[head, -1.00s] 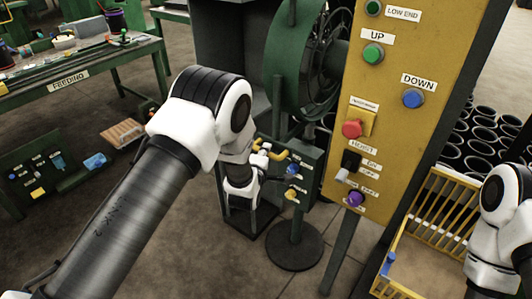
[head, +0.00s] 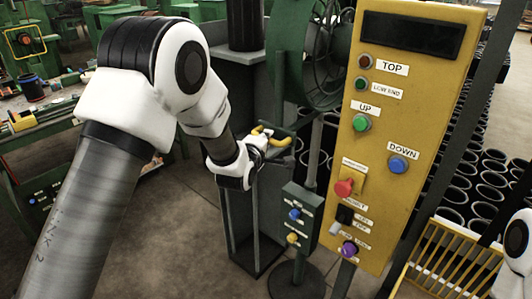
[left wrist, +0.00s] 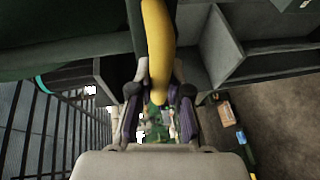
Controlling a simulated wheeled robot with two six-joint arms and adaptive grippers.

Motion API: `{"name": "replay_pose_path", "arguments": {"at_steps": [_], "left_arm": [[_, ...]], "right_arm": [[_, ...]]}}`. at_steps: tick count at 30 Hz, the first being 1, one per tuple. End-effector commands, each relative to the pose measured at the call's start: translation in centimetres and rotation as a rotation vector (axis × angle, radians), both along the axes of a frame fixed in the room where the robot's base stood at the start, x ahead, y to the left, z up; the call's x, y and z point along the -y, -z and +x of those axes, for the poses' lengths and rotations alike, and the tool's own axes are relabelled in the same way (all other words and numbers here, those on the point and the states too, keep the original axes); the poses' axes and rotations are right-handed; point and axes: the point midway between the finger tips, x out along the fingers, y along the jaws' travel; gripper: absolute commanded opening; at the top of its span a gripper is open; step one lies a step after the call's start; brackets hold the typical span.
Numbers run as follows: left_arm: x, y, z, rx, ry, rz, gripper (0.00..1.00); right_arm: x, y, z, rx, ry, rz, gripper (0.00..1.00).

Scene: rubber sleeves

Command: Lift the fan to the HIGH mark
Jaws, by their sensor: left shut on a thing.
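The fan (head: 332,55) is a dark caged drum fan in a green mount, standing behind the yellow control panel's left edge, which hides part of it. A yellow handle (head: 284,141) sticks out below the fan on its left. My left gripper (head: 262,140) is shut on this handle, above the small green button box (head: 301,217). In the left wrist view the yellow handle (left wrist: 158,45) runs down between the gripper's fingers (left wrist: 158,92). I cannot make out a HIGH mark. My right gripper is out of view; only part of my right arm shows at the right edge.
The yellow panel (head: 408,130) has TOP, LOW END, UP and DOWN labels, beside the fan. A yellow-railed crate (head: 440,262) stands at lower right, with black rubber sleeves (head: 488,190) behind. A cluttered bench (head: 60,118) is at left. Grey floor is open between.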

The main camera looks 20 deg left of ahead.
Motion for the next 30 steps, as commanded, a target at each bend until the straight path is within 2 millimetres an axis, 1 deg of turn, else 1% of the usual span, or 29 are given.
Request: {"name": "replay_pose_path", "arguments": {"at_steps": [1,4,16,17,18,19,27,30], "left_arm": [[0.0,-1.0,0.1,0.006,-0.001,0.000,0.00],[0.0,-1.7,0.1,0.004,-0.001,0.000,0.00],[0.0,-2.2,0.1,0.010,0.000,0.000,0.00],[0.0,-2.3,0.2,0.010,0.000,0.000,0.21],[0.0,-2.3,0.2,0.010,0.000,0.000,0.35],[0.0,-2.2,0.1,0.010,0.000,0.000,0.43],[0.0,-1.9,0.0,0.002,-0.001,0.000,0.43],[0.0,-2.0,-0.6,0.001,0.000,0.000,0.43]], "right_arm": [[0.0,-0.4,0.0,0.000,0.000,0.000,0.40],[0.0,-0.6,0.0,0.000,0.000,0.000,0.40],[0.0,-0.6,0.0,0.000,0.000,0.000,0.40],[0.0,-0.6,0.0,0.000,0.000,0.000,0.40],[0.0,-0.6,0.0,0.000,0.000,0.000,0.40],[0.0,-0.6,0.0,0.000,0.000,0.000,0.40],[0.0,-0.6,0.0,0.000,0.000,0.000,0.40],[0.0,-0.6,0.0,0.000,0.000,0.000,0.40]]}}
